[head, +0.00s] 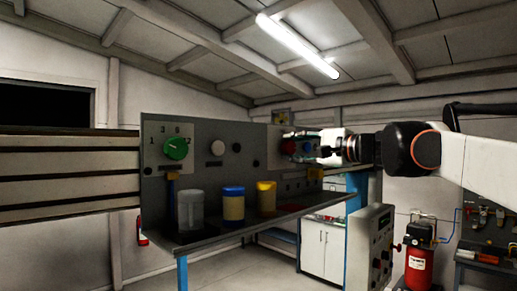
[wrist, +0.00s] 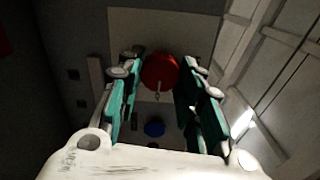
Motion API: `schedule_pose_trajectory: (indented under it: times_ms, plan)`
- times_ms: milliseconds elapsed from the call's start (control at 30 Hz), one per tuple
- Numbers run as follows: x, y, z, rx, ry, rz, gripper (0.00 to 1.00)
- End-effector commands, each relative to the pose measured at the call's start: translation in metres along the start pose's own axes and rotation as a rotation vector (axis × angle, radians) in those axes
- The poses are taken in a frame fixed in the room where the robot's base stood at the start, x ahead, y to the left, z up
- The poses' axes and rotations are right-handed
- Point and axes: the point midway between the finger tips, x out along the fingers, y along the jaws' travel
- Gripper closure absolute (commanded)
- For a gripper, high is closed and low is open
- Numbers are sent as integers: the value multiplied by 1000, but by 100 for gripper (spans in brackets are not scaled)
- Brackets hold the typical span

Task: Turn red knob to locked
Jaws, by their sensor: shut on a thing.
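The red knob (wrist: 160,72) is a round disc on a pale plate of the grey panel, with a small light pointer mark at its lower edge. It also shows in the head view as a red spot (head: 289,147) at the panel's right part. My gripper (wrist: 157,70) has its teal fingers on both sides of the red knob and is shut on it. In the head view my gripper (head: 312,146) reaches in from the right at the panel face. The panel's markings around the red knob are too dark and small to read.
A blue round part (wrist: 154,128) sits near the red knob. A grey jar (head: 191,210), blue-lidded jar (head: 233,205) and yellow jar (head: 266,199) stand on the shelf below.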

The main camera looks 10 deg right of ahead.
Motion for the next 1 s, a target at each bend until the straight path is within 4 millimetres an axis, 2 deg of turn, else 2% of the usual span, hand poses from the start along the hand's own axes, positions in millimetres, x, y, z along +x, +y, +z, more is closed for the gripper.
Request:
schedule_pose_trajectory:
  times_ms: [533,567,633,1000]
  plan:
    - [0,0,-1,24,1,0,90]
    - [0,0,-1,24,1,1,62]
    - [0,0,-1,23,1,0,46]
    - [0,-1,0,23,0,0,45]
